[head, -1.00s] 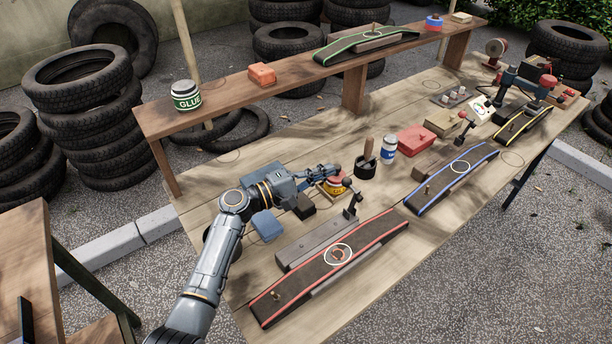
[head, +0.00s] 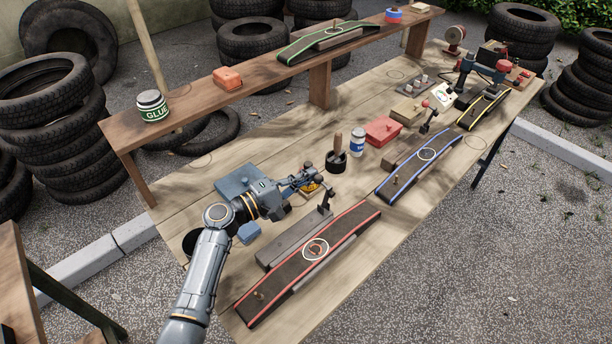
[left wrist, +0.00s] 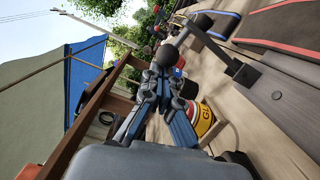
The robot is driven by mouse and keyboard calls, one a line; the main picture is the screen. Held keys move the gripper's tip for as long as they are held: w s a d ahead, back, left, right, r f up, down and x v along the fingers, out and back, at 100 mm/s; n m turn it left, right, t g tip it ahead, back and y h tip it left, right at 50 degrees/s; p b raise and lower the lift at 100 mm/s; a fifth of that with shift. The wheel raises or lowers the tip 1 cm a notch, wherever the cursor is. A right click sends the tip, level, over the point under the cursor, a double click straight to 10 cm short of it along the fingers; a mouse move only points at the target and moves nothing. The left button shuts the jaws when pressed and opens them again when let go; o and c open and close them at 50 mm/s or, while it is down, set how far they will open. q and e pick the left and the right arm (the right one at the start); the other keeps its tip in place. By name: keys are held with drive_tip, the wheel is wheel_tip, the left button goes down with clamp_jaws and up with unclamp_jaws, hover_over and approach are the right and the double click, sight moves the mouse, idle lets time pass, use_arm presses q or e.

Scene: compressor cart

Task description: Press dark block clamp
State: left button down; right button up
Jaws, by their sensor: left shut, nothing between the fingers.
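The clamp (head: 326,200) stands upright at the far end of a long dark grey block (head: 284,246), beside the red-edged strip (head: 300,270). In the left wrist view, the clamp's arm (left wrist: 213,47) ends in a round dark knob (left wrist: 201,21), and the block (left wrist: 283,112) lies at the right. My left gripper (head: 314,178) is shut and empty, just left of and above the clamp. In the left wrist view its closed fingers (left wrist: 158,78) point near the knob; I cannot tell whether they touch it. My right gripper is not in view.
A yellow and red can (left wrist: 205,121) sits close beside my left fingers. A blue-edged strip (head: 410,165) lies farther right. A raised shelf (head: 190,103) runs behind.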

sight(318, 181)
use_arm(q)
drive_tip(key=shift+s+d+r+m, duration=0.1)
drive_tip(key=shift+s+d+m, duration=0.1)
drive_tip(key=shift+m, duration=0.2)
drive_tip(key=s+d+m+b, duration=0.2)
drive_tip(key=m, duration=0.1)
drive_tip(key=shift+r+m+g+b, duration=0.3)
drive_tip(key=shift+r, duration=0.1)
drive_tip(key=s+d+m, duration=0.1)
drive_tip(key=m, duration=0.1)
drive_tip(key=s+d+m+y, duration=0.1)
drive_tip(key=s+d+m, duration=0.1)
drive_tip(key=m, duration=0.1)
drive_tip(key=s+d+f+m+b, duration=0.1)
drive_tip(key=m, duration=0.2)
drive_tip(key=shift+s+d+y, duration=0.35)
drive_tip(key=shift+y, duration=0.05)
drive_tip(key=shift+s+d+f+m, duration=0.35)
drive_tip(key=shift+f+m, duration=0.15)
drive_tip(key=shift+m, duration=0.3)
drive_tip(key=shift+s+d+f, duration=0.15)
drive_tip(key=shift+d+f, duration=0.05)
drive_tip(key=shift+f, duration=0.05)
drive_tip(key=shift+s+f, duration=0.1)
drive_tip(key=shift+f, duration=0.1)
drive_tip(key=shift+r, duration=0.15)
